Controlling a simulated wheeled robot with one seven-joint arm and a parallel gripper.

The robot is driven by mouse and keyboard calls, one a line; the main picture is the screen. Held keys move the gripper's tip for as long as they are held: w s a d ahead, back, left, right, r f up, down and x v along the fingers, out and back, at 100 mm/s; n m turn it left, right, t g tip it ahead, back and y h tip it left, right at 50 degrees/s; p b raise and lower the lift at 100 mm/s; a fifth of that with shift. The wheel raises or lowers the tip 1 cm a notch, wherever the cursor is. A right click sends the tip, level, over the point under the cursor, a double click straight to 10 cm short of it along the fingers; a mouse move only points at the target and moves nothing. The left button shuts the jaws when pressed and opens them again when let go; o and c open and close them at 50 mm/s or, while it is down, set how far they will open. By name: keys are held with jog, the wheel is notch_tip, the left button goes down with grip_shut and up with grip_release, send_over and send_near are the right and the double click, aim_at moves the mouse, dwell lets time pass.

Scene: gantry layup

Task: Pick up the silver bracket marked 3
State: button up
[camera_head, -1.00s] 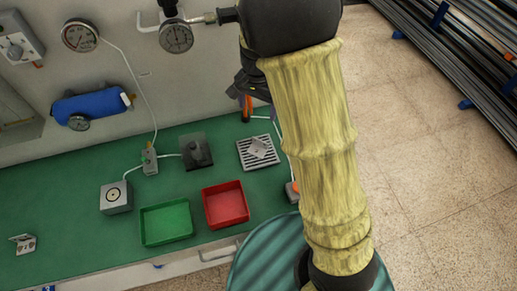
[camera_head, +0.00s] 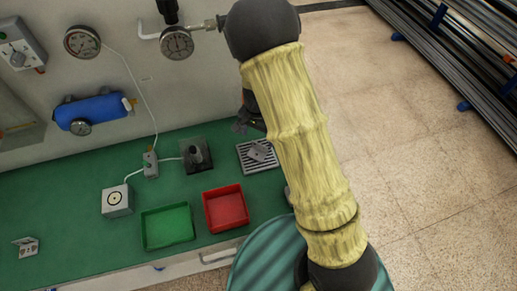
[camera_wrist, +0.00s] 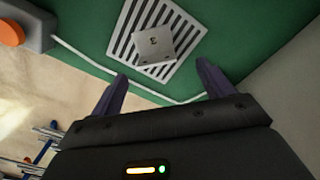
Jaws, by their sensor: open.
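The silver bracket marked 3 (camera_wrist: 154,43) lies on a slotted metal grate (camera_wrist: 126,30) on the green bench top. In the head view the bracket (camera_head: 259,152) shows small on the grate (camera_head: 244,160). My gripper (camera_wrist: 158,84) is open and empty, its two dark fingers spread apart. In the wrist view the bracket lies beyond the fingertips, roughly in line with the gap between them, and the fingers do not touch it. In the head view my gripper (camera_head: 243,124) is partly hidden behind my yellow-sleeved arm, just behind the grate.
A red tray (camera_head: 225,228) and a green tray (camera_head: 167,246) stand on the bench (camera_head: 80,205). A box with an orange button (camera_wrist: 12,32) and a white cable (camera_wrist: 85,60) lie near the grate. Another small bracket (camera_head: 27,247) lies at far left.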

aim_at(259, 151)
jog(key=shift+f, duration=0.4)
jog(key=shift+s, duration=0.2)
jog(key=shift+s+f+p, duration=0.15)
jog(key=shift+f+p, duration=0.15)
jog(key=shift+f, duration=0.35)
notch_tip(259, 151, down, 3)
jog(key=shift+d+f+p, duration=0.15)
jog(key=shift+f+p, duration=0.05)
jog(key=shift+p, duration=0.2)
jog(key=shift+f, duration=0.3)
jog(key=shift+d, duration=0.1)
